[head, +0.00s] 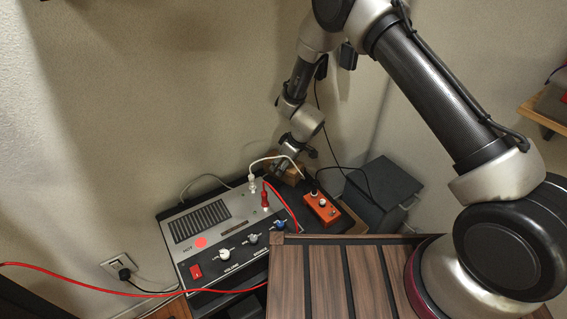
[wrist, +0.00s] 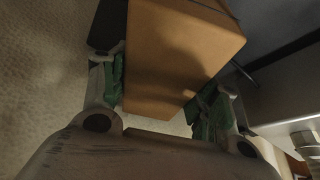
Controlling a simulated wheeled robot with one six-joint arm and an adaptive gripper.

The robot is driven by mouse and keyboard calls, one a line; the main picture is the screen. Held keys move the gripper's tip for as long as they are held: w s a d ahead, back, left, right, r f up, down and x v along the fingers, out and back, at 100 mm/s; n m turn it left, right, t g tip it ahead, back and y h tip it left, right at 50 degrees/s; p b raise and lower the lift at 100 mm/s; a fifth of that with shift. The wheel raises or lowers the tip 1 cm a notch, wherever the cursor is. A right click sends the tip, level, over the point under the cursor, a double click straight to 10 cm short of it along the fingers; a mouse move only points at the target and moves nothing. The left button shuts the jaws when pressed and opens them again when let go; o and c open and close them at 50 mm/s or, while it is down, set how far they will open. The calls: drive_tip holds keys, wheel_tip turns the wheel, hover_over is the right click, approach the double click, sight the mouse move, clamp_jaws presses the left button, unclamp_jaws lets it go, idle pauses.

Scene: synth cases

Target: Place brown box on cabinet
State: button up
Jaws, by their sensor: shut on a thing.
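The brown box (wrist: 180,50) fills the upper middle of the wrist view, between the two green-padded fingers of my gripper (wrist: 162,98). My gripper is shut on it. In the head view my gripper (head: 284,166) is low near the wall, behind the device with knobs. A small part of the brown box (head: 295,171) shows there, partly hidden by the gripper. Whether it touches a surface below, I cannot tell. A dark grey cabinet-like block (head: 382,197) stands to the right of the gripper.
A grey and black device (head: 222,234) with knobs and a red switch lies in front of the gripper. An orange pedal (head: 321,208) lies beside it. Red, white and black cables loop close to the gripper. The wall (head: 200,90) is close behind. A slatted wooden top (head: 330,277) is nearer.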

drive_tip(key=o, duration=1.1)
drive_tip(key=shift+f, duration=0.1)
